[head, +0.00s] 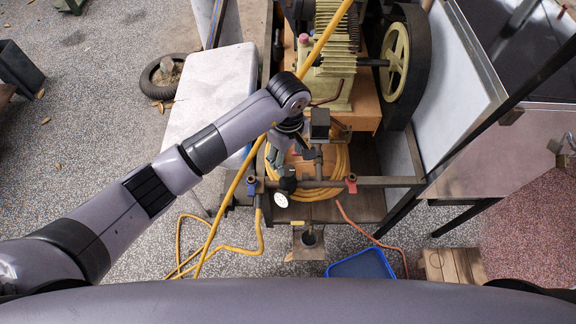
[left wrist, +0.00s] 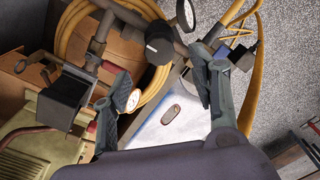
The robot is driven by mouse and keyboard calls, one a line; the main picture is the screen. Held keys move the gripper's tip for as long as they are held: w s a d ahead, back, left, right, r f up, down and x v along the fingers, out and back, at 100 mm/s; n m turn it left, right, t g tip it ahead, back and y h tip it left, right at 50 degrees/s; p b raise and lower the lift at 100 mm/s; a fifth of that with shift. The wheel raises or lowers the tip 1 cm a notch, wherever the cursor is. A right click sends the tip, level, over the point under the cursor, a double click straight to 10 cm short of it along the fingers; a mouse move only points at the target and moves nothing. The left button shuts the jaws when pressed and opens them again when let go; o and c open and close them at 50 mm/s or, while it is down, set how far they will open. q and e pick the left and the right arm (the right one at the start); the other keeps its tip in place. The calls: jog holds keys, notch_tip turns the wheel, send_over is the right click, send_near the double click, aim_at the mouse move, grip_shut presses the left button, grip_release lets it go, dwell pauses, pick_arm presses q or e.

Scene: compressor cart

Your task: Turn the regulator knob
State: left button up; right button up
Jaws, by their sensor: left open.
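The regulator knob (head: 288,184) is a round black knob on the pipework at the front of the compressor cart. In the left wrist view the knob (left wrist: 158,46) lies between and just beyond my fingertips, apparently apart from them. My left gripper (head: 291,159) hangs over the pipework, just behind the knob in the head view. Its two fingers (left wrist: 161,65) are spread wide in the left wrist view, with nothing held. A white-faced gauge (head: 281,200) sits beside the knob. My right gripper is in neither view.
A blue valve handle (head: 251,186) and a red one (head: 351,184) flank the knob on the pipe. A black box (head: 320,124) stands close to my gripper. A coiled yellow hose (head: 335,190) lies behind the pipe. The flywheel (head: 396,56) is at the back right.

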aim_at(288, 170)
pick_arm(q)
notch_tip(288, 170, down, 8)
jog(key=shift+p, duration=0.65)
jog(key=shift+c, duration=0.2)
